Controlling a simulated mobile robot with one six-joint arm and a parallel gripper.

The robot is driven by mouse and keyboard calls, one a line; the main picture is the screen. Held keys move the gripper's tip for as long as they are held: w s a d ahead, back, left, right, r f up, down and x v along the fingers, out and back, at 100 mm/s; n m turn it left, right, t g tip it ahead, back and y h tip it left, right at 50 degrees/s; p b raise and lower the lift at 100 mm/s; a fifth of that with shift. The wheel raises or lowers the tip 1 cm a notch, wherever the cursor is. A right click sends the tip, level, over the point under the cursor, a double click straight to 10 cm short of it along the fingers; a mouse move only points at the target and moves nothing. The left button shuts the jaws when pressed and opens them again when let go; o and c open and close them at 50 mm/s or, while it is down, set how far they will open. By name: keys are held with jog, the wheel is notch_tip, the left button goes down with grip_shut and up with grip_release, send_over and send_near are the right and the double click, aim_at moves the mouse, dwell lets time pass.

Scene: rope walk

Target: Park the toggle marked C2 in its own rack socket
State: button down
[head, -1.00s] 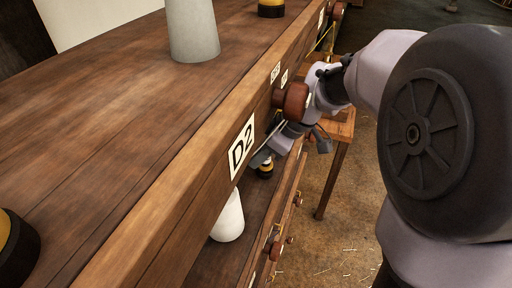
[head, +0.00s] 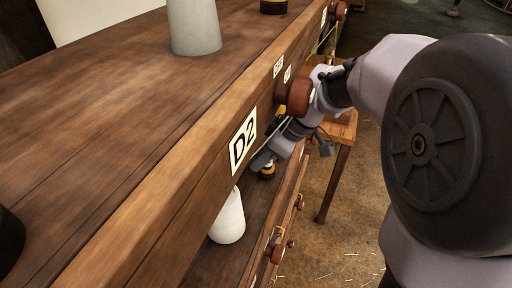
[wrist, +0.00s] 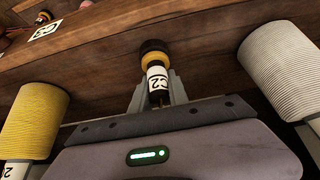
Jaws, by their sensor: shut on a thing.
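In the wrist view the toggle marked C2 (wrist: 157,82) stands between the fingers of my gripper (wrist: 158,96). It has a white label, a yellow band and a dark round end that points away from my gripper, toward a wooden board. My gripper is shut on it. Whether the toggle touches wood or a socket cannot be told. A C2 label (wrist: 45,29) is on the wood at the upper left of the wrist view.
A yellow spool (wrist: 33,120) and a white spool (wrist: 278,68) flank my gripper closely. In the head view a D2 label (head: 243,142) is on the rail (head: 205,140), a white cone (head: 228,217) stands on the shelf below, and a grey cone (head: 194,27) stands on top.

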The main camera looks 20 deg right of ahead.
jog(key=shift+f, duration=0.3)
jog(key=c, duration=1.5)
grip_release()
jog(key=shift+r, duration=0.1)
jog(key=shift+c, duration=0.2)
jog(key=p+v, duration=0.6)
jog(key=v, duration=0.5)
